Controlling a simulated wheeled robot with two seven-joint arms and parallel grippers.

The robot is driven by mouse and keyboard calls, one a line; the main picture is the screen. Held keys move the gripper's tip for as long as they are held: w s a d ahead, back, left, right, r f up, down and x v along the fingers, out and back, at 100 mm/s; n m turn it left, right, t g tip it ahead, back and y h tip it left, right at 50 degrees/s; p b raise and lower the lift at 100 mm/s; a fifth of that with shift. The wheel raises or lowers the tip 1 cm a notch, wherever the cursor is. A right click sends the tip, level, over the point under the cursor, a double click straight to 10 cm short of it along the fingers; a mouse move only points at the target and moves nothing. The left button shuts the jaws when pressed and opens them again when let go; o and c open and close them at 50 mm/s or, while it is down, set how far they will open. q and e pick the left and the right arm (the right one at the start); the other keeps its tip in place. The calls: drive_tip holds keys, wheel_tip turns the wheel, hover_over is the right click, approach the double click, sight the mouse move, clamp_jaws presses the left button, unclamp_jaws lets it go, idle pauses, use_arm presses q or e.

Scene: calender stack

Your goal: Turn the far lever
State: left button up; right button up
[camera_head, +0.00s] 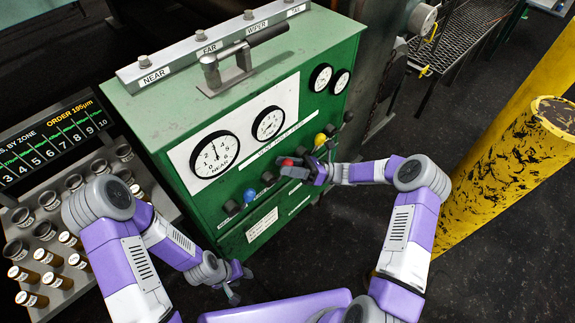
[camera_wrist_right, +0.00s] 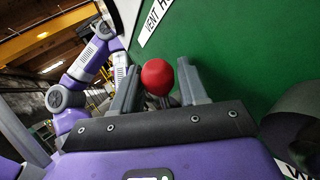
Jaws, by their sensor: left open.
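The green cabinet (camera_head: 230,120) carries a row of levers with coloured knobs below its gauges: a blue knob (camera_head: 249,195), a red knob (camera_head: 288,162), a yellow knob (camera_head: 320,139) and a dark knob (camera_head: 348,116). My right gripper (camera_head: 293,168) is at the red knob. In the right wrist view the red knob (camera_wrist_right: 157,77) sits between its two fingers (camera_wrist_right: 158,85), nearly filling the gap; I cannot tell whether they press on it. The lever's shaft is mostly hidden. My left gripper (camera_head: 238,287) is open and empty, low in front of the cabinet.
A handle bar (camera_head: 245,55) and a strip labelled NEAR, FAR, WIPER and TAIL (camera_head: 215,42) top the cabinet. A rack of small bottles (camera_head: 50,225) stands at left under a display (camera_head: 50,140). A yellow post (camera_head: 500,190) stands right of my right arm.

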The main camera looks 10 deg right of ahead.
drive_tip(key=v, duration=0.7)
drive_tip(key=shift+d, duration=0.3)
drive_tip(key=shift+a+f, duration=0.1)
drive_tip(key=shift+a, duration=0.05)
drive_tip(key=s+a+f+n+g+h, duration=0.45)
drive_tip(key=s+a+f+h, duration=0.45)
drive_tip(key=f, duration=0.4)
drive_tip(key=s+d+f+n+t+h, duration=0.2)
drive_tip(key=s+f+n+t+h, duration=0.2)
drive_tip(key=s+f+n+h, duration=0.5)
drive_tip(key=s+n, duration=0.4)
drive_tip(key=n, duration=0.3)
drive_tip(key=shift+d+h, duration=0.3)
drive_tip(key=shift+d, duration=0.05)
